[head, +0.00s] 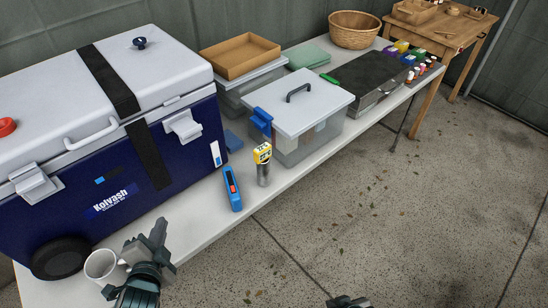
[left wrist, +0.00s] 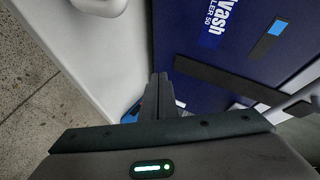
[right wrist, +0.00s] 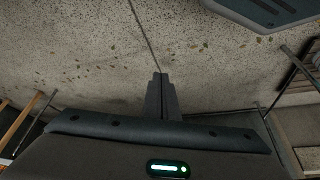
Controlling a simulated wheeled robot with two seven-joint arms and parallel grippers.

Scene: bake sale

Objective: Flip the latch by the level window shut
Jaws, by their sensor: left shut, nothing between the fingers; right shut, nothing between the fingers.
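The blue cooler (head: 150,165) with a white lid stands at the left of the table. The level window (head: 216,153) is a narrow pale-and-blue strip at the right end of its front. The latch by the level window (head: 183,126) is white and juts out from the front below the lid edge; I cannot tell whether it is fastened. A second white latch (head: 36,183) is further left. My left gripper (head: 157,235) is shut and empty, low in front of the cooler, apart from both latches. My right gripper (right wrist: 160,78) is shut and empty over the floor.
A white mug (head: 101,266) stands beside my left gripper. The floor (head: 400,220) in front is open.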

